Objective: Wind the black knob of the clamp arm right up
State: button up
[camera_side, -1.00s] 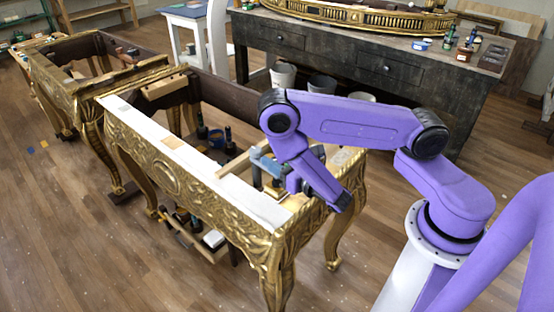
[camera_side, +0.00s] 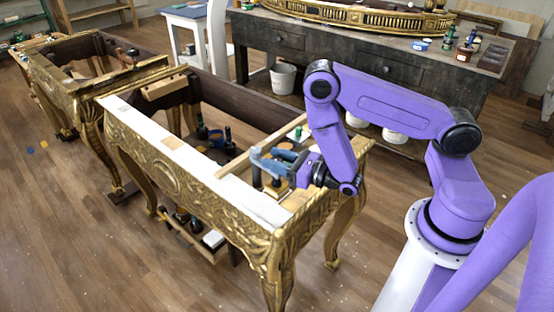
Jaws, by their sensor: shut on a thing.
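My gripper (camera_side: 268,165), the blue-grey piece at the end of my purple arm, is over the near right corner of the gilt console (camera_side: 190,178). It reaches left from my wrist, low over the console's open frame. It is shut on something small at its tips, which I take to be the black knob. The knob and clamp arm are too small and too covered by the gripper to make out clearly. Dark upright bits show just below the gripper.
A pale wooden bar (camera_side: 235,165) crosses the open frame close to my gripper. A second gilt console (camera_side: 85,85) is at the left.

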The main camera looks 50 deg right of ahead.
jog(key=shift+f, duration=0.2)
dwell(0.4)
jog(key=o, duration=0.9)
jog(key=shift+o, duration=0.2)
jog(key=shift+r, duration=0.1)
jog(key=shift+a+m+h, duration=0.1)
jog(key=shift+m+h, duration=1)
jog(key=shift+h, duration=0.65)
jog(key=shift+m+h, duration=1.1)
jog(key=shift+h, duration=0.65)
